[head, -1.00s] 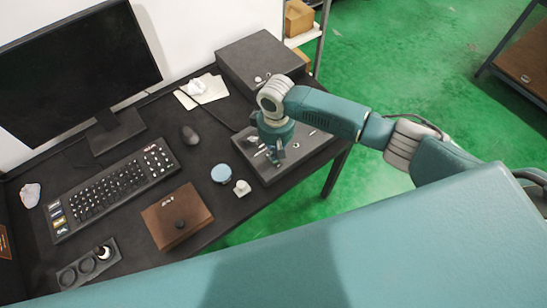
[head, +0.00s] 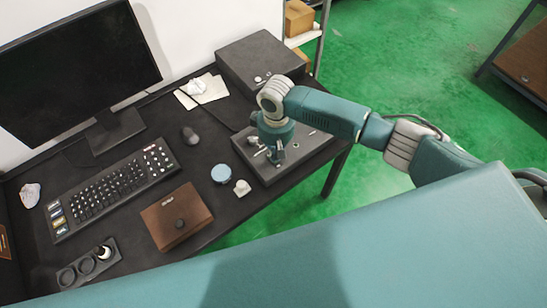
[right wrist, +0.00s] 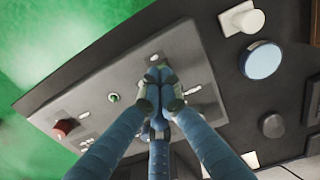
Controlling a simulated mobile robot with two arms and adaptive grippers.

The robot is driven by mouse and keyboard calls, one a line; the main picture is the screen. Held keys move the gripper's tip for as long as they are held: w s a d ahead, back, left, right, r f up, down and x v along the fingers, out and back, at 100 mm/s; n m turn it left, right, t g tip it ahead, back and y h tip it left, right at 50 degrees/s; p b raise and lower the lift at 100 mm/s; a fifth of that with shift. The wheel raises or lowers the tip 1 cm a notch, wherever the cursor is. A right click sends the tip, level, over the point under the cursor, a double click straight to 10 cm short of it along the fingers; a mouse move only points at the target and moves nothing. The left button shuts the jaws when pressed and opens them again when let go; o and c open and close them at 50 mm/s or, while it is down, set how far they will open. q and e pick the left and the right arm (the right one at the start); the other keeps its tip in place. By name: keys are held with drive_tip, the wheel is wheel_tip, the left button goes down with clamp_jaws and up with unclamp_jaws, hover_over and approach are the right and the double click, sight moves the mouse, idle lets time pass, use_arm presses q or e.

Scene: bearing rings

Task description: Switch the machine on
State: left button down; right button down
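The machine's grey control panel (head: 302,151) lies at the right end of the dark desk. It fills the middle of the right wrist view (right wrist: 184,52). A green-centred button (right wrist: 113,97), a red knob (right wrist: 65,128) and small silver switches (right wrist: 192,90) show on it. My right gripper (head: 277,160) points down over the panel. In the right wrist view its fingers (right wrist: 158,80) are drawn together and hide the panel part beneath them. I cannot tell whether the tips touch the panel. My left gripper is not in view.
A dark box (head: 258,62) stands behind the panel. A blue round disc (head: 221,173) and a white piece (head: 242,188) lie left of it.

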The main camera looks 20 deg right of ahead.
drive_tip(key=shift+f+b, duration=0.5)
drive_tip(key=shift+f, duration=0.5)
idle(0.3)
drive_tip(key=shift+s, duration=0.1)
drive_tip(key=shift+r+p, duration=0.85)
drive_tip(key=shift+p, duration=0.2)
wheel_tip(320, 180, up, 5)
drive_tip(key=p, duration=0.6)
drive_tip(key=shift+r, duration=0.2)
drive_tip(key=shift+f, duration=0.1)
